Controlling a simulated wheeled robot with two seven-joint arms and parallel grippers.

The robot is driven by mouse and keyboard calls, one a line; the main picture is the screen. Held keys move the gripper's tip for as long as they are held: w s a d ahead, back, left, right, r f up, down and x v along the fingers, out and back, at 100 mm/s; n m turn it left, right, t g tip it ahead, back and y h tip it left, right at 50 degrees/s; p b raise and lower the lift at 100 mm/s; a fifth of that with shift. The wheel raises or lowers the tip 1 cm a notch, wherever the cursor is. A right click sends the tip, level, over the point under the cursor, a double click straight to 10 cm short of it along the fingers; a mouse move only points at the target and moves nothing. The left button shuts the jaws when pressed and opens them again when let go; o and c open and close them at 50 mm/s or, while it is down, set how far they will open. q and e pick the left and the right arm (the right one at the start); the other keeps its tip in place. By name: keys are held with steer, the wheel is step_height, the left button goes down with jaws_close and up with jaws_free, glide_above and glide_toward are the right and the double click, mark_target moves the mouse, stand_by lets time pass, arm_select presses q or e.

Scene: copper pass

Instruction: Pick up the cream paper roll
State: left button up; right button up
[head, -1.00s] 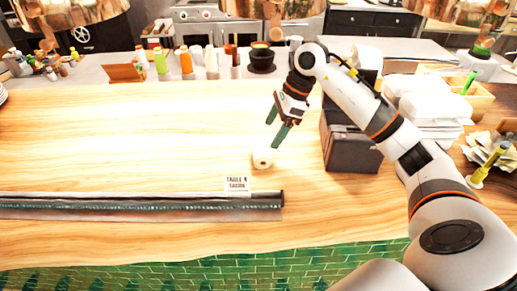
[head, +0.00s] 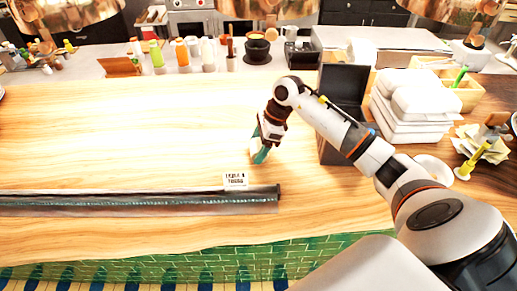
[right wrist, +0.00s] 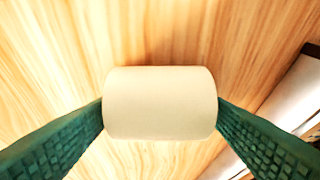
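The cream paper roll (right wrist: 160,103) lies crosswise in the middle of the right wrist view, above the wooden counter. In the head view only a small pale part of it (head: 254,149) shows beside my right gripper (head: 262,156). My right gripper has its green ribbed fingers at the two ends of the roll, with no gap seen at either end; it looks shut on the roll. I cannot tell whether the roll still touches the counter. My left gripper is not in view.
A dark box (head: 343,100) and white stacked containers (head: 412,105) stand right of my gripper. Bottles (head: 183,54) line the back. The counter's left part is clear.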

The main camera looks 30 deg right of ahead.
steer(key=c, duration=0.9)
steer(key=shift+o, duration=0.2)
steer(key=shift+r, duration=0.15)
